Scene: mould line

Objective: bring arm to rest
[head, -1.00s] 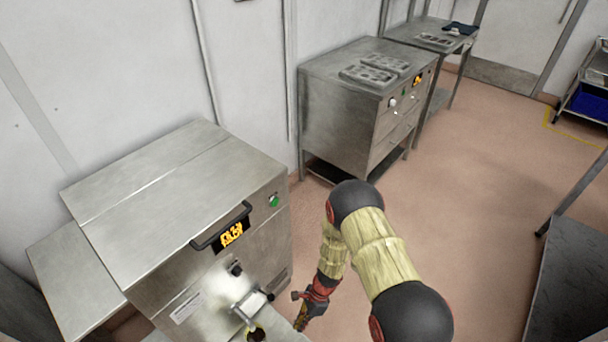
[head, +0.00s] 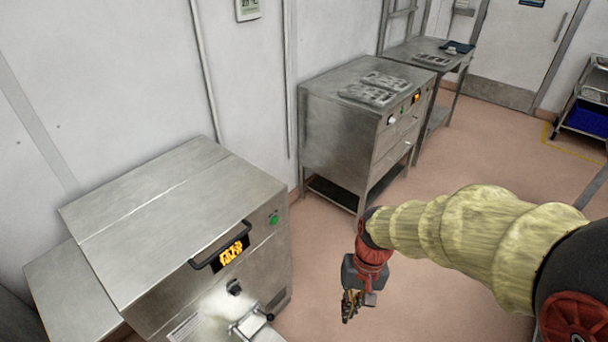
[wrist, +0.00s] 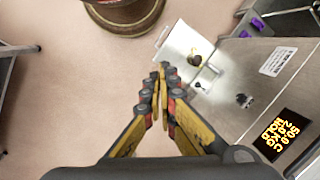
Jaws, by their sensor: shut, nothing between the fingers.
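My gripper (head: 350,304) hangs at the end of my arm in the head view, over the open floor to the right of the near steel machine (head: 165,215). In the wrist view my gripper (wrist: 162,70) has its yellow and dark fingers together at the tips, with nothing between them. The machine's front, with a lit display and a small spout and tray, shows at the right of the wrist view. The gripper touches nothing that I can see.
A steel cabinet (head: 345,140) with moulds (head: 370,95) on top stands at the back. A steel table (head: 425,62) stands beyond it. A rack with a blue bin (head: 585,120) is at the far right. In the wrist view a round brown container (wrist: 122,15) stands on the floor.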

